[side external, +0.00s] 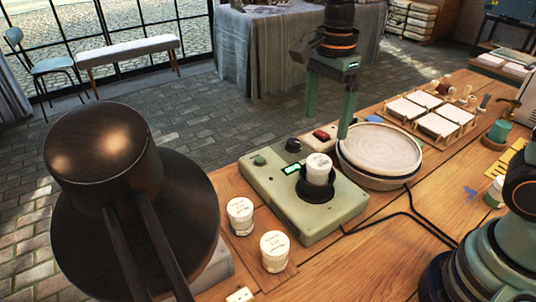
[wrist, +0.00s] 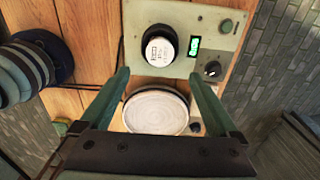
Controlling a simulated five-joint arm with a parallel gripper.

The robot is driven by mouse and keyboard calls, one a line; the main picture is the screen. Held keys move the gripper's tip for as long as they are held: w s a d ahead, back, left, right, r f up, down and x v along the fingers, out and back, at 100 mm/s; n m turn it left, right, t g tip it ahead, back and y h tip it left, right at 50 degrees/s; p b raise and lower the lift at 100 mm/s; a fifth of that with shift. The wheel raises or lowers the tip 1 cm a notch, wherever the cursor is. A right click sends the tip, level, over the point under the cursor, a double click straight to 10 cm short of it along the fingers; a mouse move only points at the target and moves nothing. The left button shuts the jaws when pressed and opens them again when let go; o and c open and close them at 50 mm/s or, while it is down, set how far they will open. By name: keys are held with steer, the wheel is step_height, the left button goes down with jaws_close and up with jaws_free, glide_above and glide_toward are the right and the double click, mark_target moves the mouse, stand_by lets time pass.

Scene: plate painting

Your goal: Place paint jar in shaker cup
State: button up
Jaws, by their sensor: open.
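A white paint jar with a printed lid (side external: 319,166) stands upright in the black shaker cup (side external: 314,190) on the pale green shaker machine (side external: 265,190). Its upper part shows above the cup rim. In the wrist view the jar (wrist: 160,48) sits inside the dark ring of the cup (wrist: 149,31). My gripper (side external: 329,115) is open and empty, raised above the machine's back right side, near the round plate. In the wrist view its two green fingers (wrist: 158,75) are spread wide, with the jar ahead of their tips and apart from them.
Two more white jars (side external: 240,215) (side external: 275,250) stand on the wood in front of the machine. A round pale plate (side external: 380,150) on a turntable is just behind it. A rack of white tiles (side external: 431,115) lies farther back. A large dark lamp shade (side external: 120,220) fills the left foreground.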

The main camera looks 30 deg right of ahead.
steer(key=s+d+r+n+t, duration=0.2)
steer(key=s+d+n+t, duration=0.3)
steer(key=n, duration=1.3)
steer(key=s+d, duration=0.2)
steer(key=d, duration=0.1)
steer(key=shift+r+t, duration=0.3)
